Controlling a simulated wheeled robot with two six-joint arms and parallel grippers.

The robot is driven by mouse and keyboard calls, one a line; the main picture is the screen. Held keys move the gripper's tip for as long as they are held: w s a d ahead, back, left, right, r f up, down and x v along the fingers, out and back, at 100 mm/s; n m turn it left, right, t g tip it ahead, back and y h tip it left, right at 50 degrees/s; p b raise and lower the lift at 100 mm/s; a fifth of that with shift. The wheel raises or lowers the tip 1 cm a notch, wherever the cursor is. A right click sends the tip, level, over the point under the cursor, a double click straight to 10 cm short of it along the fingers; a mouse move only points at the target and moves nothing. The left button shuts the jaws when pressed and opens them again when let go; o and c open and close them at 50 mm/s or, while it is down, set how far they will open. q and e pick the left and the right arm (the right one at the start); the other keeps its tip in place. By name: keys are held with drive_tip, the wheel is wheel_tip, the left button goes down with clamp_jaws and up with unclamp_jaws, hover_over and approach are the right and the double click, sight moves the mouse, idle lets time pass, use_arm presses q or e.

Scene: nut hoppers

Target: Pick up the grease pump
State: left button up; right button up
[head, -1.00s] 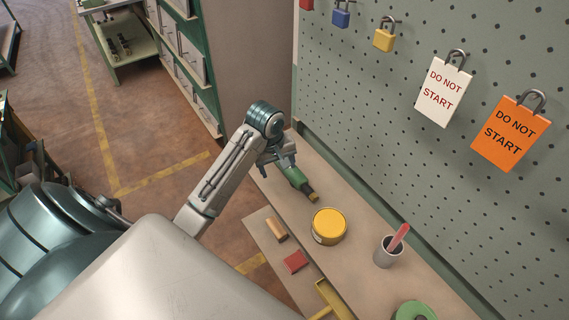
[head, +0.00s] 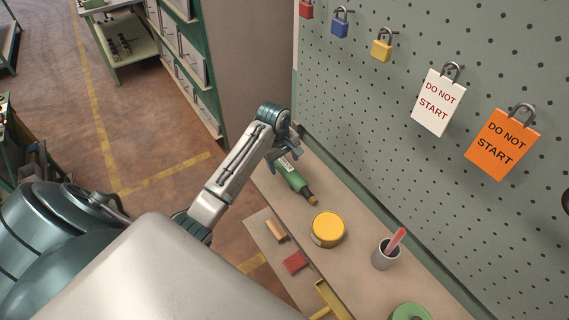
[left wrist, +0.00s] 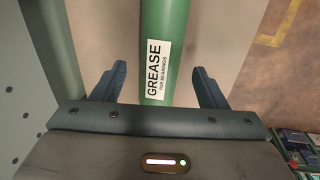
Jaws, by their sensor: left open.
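The grease pump is a green cylinder with a dark tip (head: 295,180), lying on the narrow shelf below the pegboard. In the left wrist view its green body with a white "GREASE" label (left wrist: 158,68) lies between my two fingers. My left gripper (head: 287,163) is open over the far end of the pump in the head view. In the left wrist view the left gripper (left wrist: 160,85) has a finger on each side of the pump, with a gap on both sides. My right gripper is not in view.
A yellow tin (head: 327,229) stands on the shelf nearer me, then a grey cup (head: 384,255) with a red stick. A green ring-shaped object (head: 410,313) is at the bottom edge. The pegboard (head: 400,130) with padlocks and tags rises along the right.

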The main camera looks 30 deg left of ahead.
use_arm(q)
drive_tip(key=shift+w+d+f, duration=0.1)
drive_tip(key=shift+f, duration=0.8)
drive_tip(key=shift+w+f, duration=0.1)
drive_tip(key=shift+f, duration=0.15)
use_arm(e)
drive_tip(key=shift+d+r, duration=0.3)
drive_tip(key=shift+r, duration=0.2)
use_arm(q)
drive_tip(key=shift+r, duration=0.1)
clamp_jaws()
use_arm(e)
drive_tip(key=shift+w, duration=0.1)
